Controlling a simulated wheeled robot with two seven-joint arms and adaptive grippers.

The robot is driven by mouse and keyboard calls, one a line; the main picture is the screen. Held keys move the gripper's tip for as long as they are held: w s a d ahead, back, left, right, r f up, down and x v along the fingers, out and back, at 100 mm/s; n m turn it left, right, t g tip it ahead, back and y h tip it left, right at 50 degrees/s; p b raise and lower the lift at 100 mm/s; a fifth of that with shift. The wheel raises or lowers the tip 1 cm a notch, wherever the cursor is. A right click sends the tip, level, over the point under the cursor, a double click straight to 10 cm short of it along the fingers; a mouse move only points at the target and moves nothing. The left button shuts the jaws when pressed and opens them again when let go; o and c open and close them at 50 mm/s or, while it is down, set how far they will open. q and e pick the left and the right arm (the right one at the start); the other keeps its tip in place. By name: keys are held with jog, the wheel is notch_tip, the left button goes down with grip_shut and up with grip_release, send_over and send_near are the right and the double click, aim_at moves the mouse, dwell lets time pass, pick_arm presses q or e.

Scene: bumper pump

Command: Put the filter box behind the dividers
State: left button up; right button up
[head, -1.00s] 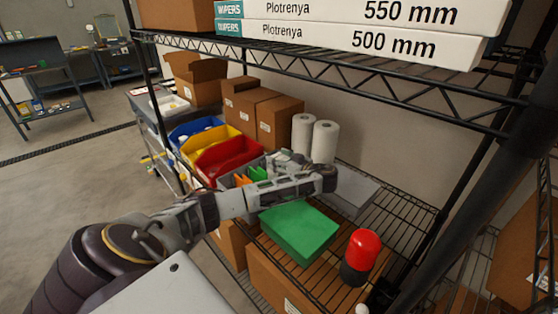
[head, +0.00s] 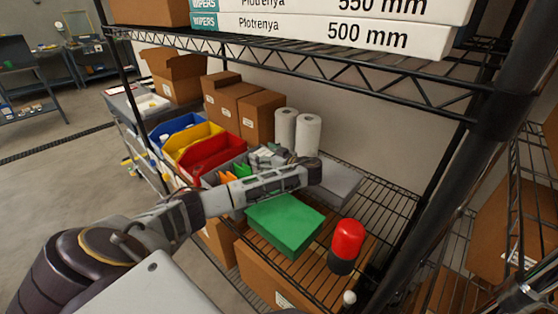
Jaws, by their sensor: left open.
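A flat green box (head: 286,224), probably the filter box, lies on the wire shelf with no label readable. Orange and green upright dividers (head: 228,177) show beyond my left forearm, beside the red bin. My left arm reaches across the shelf between the dividers and the green box. My left gripper (head: 263,157) seems folded back beyond the forearm, near the dividers. It is open, small and partly hidden, and apart from the green box. My right gripper is not in view.
A red-and-black cylinder (head: 345,246) stands right of the green box. A grey flat object (head: 338,182) lies behind my wrist, near two white rolls (head: 297,132). Blue, yellow and red bins (head: 211,152) stand left. The upper shelf edge (head: 300,66) hangs above.

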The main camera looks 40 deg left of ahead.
pick_arm(q)
jog(key=shift+d+r, duration=0.15)
jog(key=shift+d, duration=1)
jog(key=shift+s+d, duration=0.1)
jog(key=shift+d, duration=0.3)
jog(key=shift+s+d+r+p, duration=0.15)
jog(key=shift+d+p, duration=0.25)
jog(key=shift+d, duration=0.4)
jog(key=shift+w+d+r+p, duration=0.15)
jog(key=shift+d+p, duration=0.25)
jog(key=shift+d, duration=0.4)
jog(key=shift+s+d+r, duration=0.15)
jog(key=shift+d+r, duration=0.05)
jog(key=shift+d, duration=1.15)
jog(key=shift+s+d+r, duration=0.1)
jog(key=shift+d+r, duration=0.1)
jog(key=shift+d, duration=1.1)
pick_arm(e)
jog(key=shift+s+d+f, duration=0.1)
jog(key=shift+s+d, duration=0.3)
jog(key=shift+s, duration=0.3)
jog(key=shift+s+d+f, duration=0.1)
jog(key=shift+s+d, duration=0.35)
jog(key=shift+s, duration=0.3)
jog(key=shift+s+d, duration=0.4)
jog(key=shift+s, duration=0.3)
